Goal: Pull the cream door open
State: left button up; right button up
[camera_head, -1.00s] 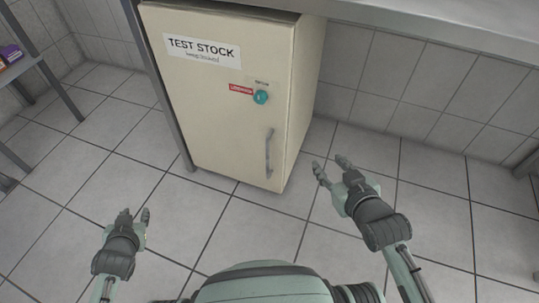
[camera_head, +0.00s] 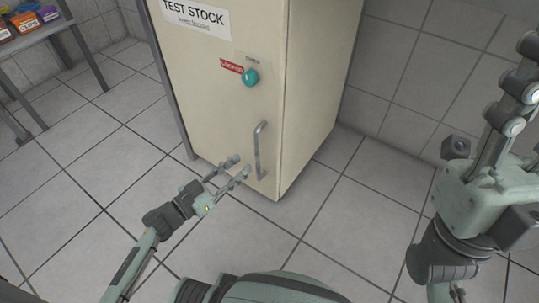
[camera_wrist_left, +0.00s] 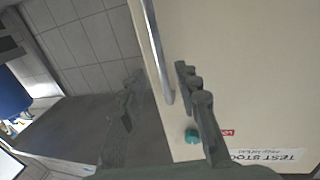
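The cream door (camera_head: 215,110) is the front of a cabinet labelled TEST STOCK and looks shut. Its grey vertical bar handle (camera_head: 260,150) is near the right edge, below a teal knob (camera_head: 250,77) with a red label. My left gripper (camera_head: 239,168) is open and empty, just left of the handle's lower part. I cannot tell whether a finger touches the handle. My right gripper (camera_head: 521,75) is raised at the right, partly cut off by the frame.
A shelf with coloured bins (camera_head: 30,25) stands at the far left. A grey metal leg (camera_head: 165,85) runs along the cabinet's left side. The tiled floor (camera_head: 330,215) before the cabinet is clear. A tiled wall (camera_head: 415,60) is behind at right.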

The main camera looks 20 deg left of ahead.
aim_at(256, 154)
pick_arm(q)
jog(key=b+x, duration=0.1)
jog(key=x, duration=0.6)
jog(key=shift+w+d+r, duration=0.1)
jog(key=shift+w, duration=0.05)
grip_shut()
